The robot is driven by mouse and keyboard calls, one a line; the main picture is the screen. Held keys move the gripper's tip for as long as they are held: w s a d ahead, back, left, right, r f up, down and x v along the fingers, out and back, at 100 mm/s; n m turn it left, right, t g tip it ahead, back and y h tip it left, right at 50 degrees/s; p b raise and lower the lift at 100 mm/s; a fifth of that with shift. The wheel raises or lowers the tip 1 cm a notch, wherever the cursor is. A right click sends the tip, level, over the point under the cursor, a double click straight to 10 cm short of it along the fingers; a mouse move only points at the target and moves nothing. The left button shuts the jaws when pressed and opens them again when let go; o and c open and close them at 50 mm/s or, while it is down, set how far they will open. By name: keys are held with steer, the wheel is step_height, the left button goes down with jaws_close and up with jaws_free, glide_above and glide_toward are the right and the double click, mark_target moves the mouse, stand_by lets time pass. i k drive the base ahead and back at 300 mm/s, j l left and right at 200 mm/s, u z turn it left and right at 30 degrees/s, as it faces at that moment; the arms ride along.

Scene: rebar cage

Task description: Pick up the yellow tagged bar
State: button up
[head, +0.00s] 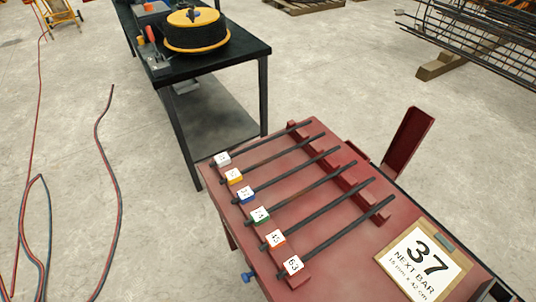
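The yellow tagged bar (280,155) is a dark thin rod lying on a red rack table (215,183), second from the far end of a row of several parallel bars. Its yellow tag (234,176) sits near its left end, with print too small to read surely. The bar rests across two red notched supports and its right end sticks out past the right one. The white tagged bar (270,138) lies just beyond it and the blue tagged bar (298,169) just nearer, each with a gap. My gripper is not in view.
A sign (424,264) reading "37 NEXT BAR" lies at the table's right. A black workbench (215,60) with a yellow-rimmed reel (195,32) stands behind. Hoses (108,200) lie on the left floor; a rebar cage (490,40) is upper right.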

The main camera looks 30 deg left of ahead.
mark_target(233, 176)
steer(key=k+u, duration=0.15)
steer(key=k, duration=0.3)
steer(key=k+j+u, duration=0.15)
steer(key=k, duration=0.3)
steer(key=k+z, duration=0.25)
steer(key=k, duration=0.3)
steer(key=k+l+z, duration=0.2)
steer(key=k, duration=0.35)
steer(key=k+l+z, duration=0.1)
steer(key=k+z, duration=0.3)
steer(key=i+j+u, duration=0.2)
steer(key=u, duration=0.25)
steer(key=i+j+u, duration=0.3)
steer(key=i+j, duration=0.2)
steer(key=i+j+u, duration=0.25)
steer(key=i+j, duration=0.15)
steer(key=i, duration=0.2)
steer(key=i+j, duration=0.3)
steer(key=i, duration=0.15)
steer(key=i+j+u, duration=0.1)
steer(key=i+j, duration=0.15)
steer(key=i, duration=0.2)
steer(key=i+j, duration=0.25)
steer(key=i, duration=0.2)
steer(key=i+j, duration=0.25)
steer(key=i, duration=0.25)
steer(key=u, duration=0.05)
